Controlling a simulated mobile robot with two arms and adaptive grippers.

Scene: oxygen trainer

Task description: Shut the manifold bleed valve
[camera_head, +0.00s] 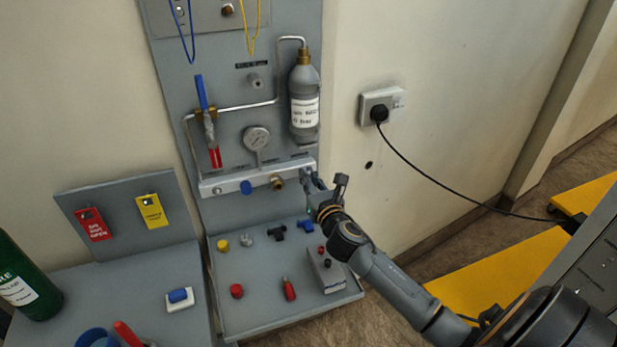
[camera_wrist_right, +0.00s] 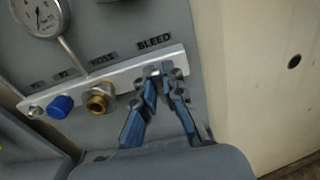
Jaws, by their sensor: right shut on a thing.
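The manifold (camera_head: 217,186) is a pale bar low on the grey panel, and it also shows in the right wrist view (camera_wrist_right: 124,75). The BLEED label (camera_wrist_right: 154,41) is above its right end. My right gripper (camera_head: 308,178) is at that end, and its blue-grey fingers (camera_wrist_right: 164,76) are shut on the bleed valve (camera_wrist_right: 153,71). Only a small metallic bit of the valve shows between the fingertips; its handle position cannot be told. Left of it on the bar are a brass fitting (camera_wrist_right: 101,97) and a blue cap (camera_wrist_right: 60,106). My left gripper is not in view.
A gauge (camera_head: 256,138) and a grey bottle (camera_head: 304,100) are above the manifold. A tray (camera_head: 262,321) with several small parts lies below. A socket with a black plug (camera_head: 379,114) is on the wall at right; its cable hangs to the right.

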